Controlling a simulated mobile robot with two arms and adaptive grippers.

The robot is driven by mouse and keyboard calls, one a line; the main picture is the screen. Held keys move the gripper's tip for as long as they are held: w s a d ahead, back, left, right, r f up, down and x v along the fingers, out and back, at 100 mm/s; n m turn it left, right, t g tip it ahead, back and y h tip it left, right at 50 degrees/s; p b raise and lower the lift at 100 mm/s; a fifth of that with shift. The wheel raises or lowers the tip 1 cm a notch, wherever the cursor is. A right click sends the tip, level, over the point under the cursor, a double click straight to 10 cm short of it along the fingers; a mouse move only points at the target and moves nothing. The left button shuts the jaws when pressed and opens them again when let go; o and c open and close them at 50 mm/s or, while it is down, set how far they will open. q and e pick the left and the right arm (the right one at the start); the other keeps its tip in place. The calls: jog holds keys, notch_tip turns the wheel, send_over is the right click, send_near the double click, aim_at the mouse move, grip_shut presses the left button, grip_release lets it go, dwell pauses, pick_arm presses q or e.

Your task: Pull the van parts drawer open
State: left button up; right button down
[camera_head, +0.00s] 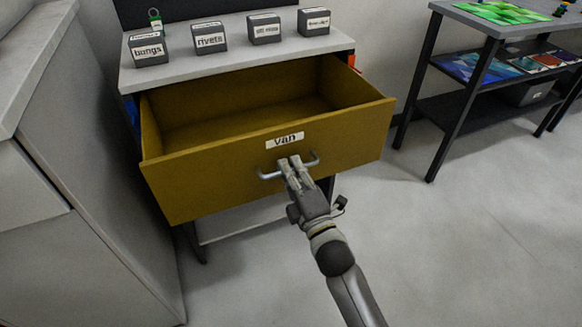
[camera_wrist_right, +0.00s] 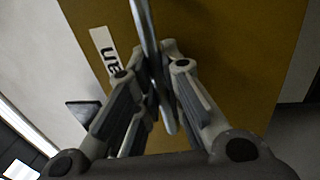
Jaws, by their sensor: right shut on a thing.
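The van parts drawer (camera_head: 210,184) is a mustard-brown drawer with a white "van" label (camera_head: 284,140) on its front. It stands well out from its cabinet, and its inside looks empty. A silver bar handle (camera_head: 268,176) sits below the label. My right gripper (camera_head: 291,162) is shut on the handle near its middle. In the right wrist view, the fingers (camera_wrist_right: 160,95) close around the handle bar (camera_wrist_right: 148,30), with the drawer front (camera_wrist_right: 220,40) behind. My left gripper is not in view.
Several dark boxes stand on the cabinet top (camera_head: 180,75), labelled "bungs" (camera_head: 148,50) and "rivets" (camera_head: 209,38) among others. A grey counter (camera_head: 60,200) is close on the left. A black-framed shelf table (camera_head: 450,110) stands at the right. The floor (camera_head: 470,240) at the front right is clear.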

jog(key=c, duration=1.5)
grip_release()
jog(key=v, duration=1.2)
